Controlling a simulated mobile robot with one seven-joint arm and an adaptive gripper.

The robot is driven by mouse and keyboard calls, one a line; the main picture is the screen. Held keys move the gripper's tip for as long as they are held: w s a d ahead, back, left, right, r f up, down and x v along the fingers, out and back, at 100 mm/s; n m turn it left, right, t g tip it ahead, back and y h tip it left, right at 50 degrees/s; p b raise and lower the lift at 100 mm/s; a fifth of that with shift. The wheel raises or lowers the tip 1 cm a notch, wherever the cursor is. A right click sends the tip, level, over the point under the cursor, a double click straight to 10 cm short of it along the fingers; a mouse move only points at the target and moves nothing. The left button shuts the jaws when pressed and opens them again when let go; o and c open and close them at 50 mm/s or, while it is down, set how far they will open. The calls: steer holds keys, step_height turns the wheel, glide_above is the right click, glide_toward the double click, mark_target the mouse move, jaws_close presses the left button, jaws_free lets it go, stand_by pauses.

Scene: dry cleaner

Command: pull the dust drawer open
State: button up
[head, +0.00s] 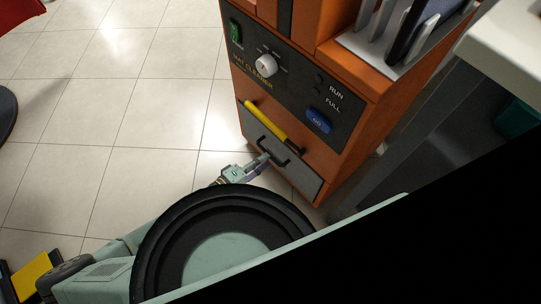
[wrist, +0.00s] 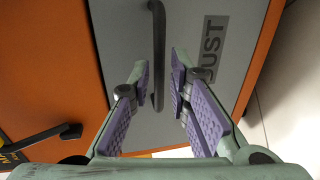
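The dust drawer (head: 303,181) is a grey front low on the orange machine, and it looks shut, flush with the cabinet. In the wrist view its face (wrist: 205,95) carries the letters "UST". Its dark bar handle (wrist: 158,40) runs up and down in the wrist view. My gripper (head: 265,158) is at the handle in the head view. In the wrist view my gripper (wrist: 161,82) is open, with one purple-padded finger on each side of the handle's lower end. Small gaps show between pads and bar, so contact is not clear.
A yellow lever (head: 265,119) with a dark end sits just above the drawer. The control panel (head: 285,75) has a knob and a blue button. A grey table leg (head: 375,165) stands close on the right.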

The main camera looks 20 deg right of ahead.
steer(key=shift+x, duration=1.95)
steer(key=shift+c, duration=0.5)
jaws_close()
